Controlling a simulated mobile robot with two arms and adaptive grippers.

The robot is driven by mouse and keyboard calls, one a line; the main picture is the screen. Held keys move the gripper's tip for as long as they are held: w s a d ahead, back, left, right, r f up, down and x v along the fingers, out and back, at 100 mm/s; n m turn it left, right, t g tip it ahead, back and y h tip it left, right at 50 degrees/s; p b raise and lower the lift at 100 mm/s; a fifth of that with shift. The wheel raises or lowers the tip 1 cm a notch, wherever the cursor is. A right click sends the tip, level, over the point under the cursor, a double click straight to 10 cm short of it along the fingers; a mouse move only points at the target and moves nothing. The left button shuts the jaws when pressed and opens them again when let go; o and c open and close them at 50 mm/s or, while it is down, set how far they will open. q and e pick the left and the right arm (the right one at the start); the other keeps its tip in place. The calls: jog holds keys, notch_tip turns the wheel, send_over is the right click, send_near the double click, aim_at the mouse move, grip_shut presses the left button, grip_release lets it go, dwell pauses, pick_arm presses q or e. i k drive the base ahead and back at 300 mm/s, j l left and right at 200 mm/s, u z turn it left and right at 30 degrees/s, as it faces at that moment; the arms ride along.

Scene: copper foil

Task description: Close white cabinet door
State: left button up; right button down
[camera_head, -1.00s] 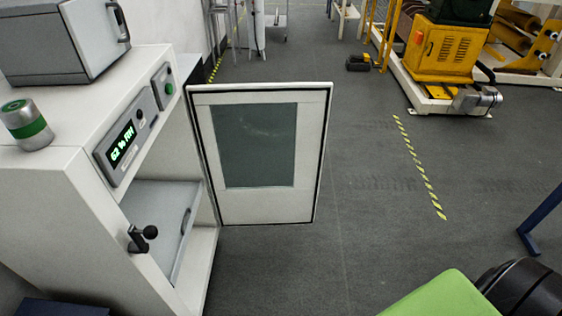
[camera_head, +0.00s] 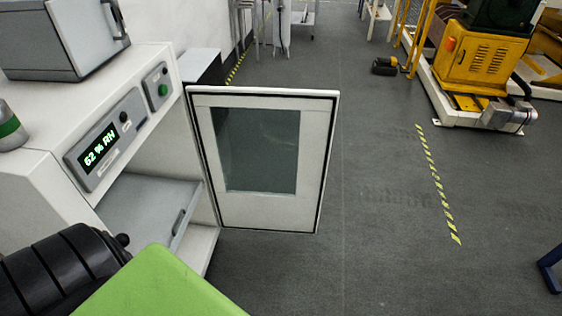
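The white cabinet (camera_head: 146,140) stands at the left, its front open. Its white door (camera_head: 309,160), with a dark glass window (camera_head: 257,150) and a black seal around the edge, stands wide open. It sticks out to the right from the cabinet's far side. Inside the cabinet is a grey drawer or shelf (camera_head: 150,208) with a handle. A black and green part of my own arm covers the cabinet's lower near part. No fingertips of either gripper show, and nothing of mine is seen touching the door.
A grey box with a handle (camera_head: 75,38) and a green-banded cylinder (camera_head: 10,128) stand on the cabinet. Dark floor (camera_head: 380,240) with a yellow-black stripe (camera_head: 437,183) is clear to the door's right. A yellow machine (camera_head: 484,60) stands at the back right.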

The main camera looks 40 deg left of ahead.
aim_at(300, 213)
jog(key=i, duration=2.25)
jog(key=l+z, duration=0.05)
jog(key=l, duration=0.05)
